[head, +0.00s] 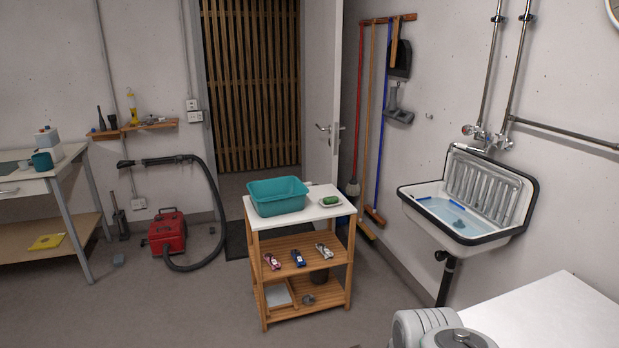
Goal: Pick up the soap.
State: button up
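A small green block that looks like the soap (330,200) lies on a pale dish on the white top of a wooden trolley (318,212). It is near the right edge of the top, to the right of a teal basin (277,196). Nothing covers it. Grey and white rounded parts at the bottom right look like links of my own arm. My gripper does not show, so its opening and place cannot be seen.
The trolley's middle shelf (312,264) holds several small items. A sink (462,206) with water hangs on the right wall; a white surface (550,315) fills the lower right. A red vacuum (167,232) with its hose stands left. Floor left of the trolley looks clear.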

aim_at(334, 199)
jog(key=u, duration=0.3)
jog(key=i, duration=2.45)
jog(key=u, duration=0.55)
jog(key=i, duration=0.7)
jog(key=u, duration=0.15)
